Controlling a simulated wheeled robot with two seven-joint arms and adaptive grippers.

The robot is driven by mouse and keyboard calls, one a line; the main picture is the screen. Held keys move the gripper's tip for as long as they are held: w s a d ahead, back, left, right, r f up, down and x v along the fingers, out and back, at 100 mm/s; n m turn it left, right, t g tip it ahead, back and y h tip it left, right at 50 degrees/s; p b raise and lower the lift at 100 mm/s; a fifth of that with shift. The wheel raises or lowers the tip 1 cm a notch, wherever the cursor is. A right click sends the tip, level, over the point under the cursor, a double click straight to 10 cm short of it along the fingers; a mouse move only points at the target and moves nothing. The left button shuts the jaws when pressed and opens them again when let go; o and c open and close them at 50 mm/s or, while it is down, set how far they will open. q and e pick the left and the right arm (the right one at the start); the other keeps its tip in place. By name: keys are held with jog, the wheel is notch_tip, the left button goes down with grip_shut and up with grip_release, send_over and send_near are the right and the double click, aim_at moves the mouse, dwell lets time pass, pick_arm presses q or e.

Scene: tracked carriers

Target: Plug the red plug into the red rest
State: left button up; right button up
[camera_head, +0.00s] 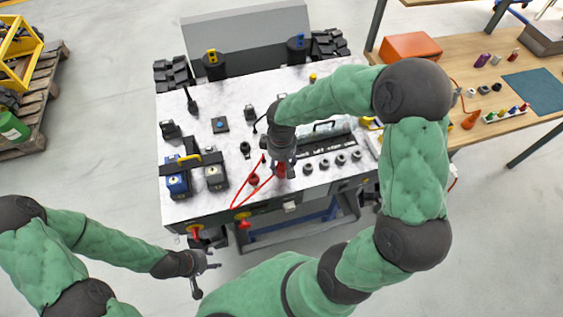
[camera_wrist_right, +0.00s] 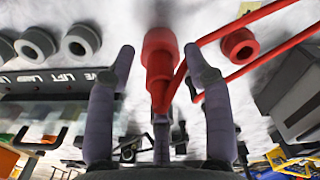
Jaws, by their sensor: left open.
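The red plug (camera_head: 281,171) is at the front of the white panel top, with its red cable trailing left. In the right wrist view the plug (camera_wrist_right: 159,62) lies between the fingers of my right gripper (camera_wrist_right: 160,50), with a visible gap on each side, so the gripper looks open around it. The plug's far end is blurred, and I cannot tell whether it touches the panel. The red rest (camera_head: 253,180), a red ring, is just left of the plug; it also shows in the right wrist view (camera_wrist_right: 239,46). My left gripper (camera_head: 207,280) is open and empty, in front of the bench.
Several grey round sockets (camera_head: 324,164) line the front edge right of the plug. A blue box (camera_head: 176,183) and black-and-yellow handle stand at the left. The red cable (camera_head: 240,190) loops around the rest. A wooden table (camera_head: 520,115) stands at the right.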

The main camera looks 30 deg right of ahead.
jog(key=shift+r, duration=0.1)
notch_tip(320, 180, up, 12)
jog(key=shift+f, duration=0.1)
dwell(0.4)
dwell(0.5)
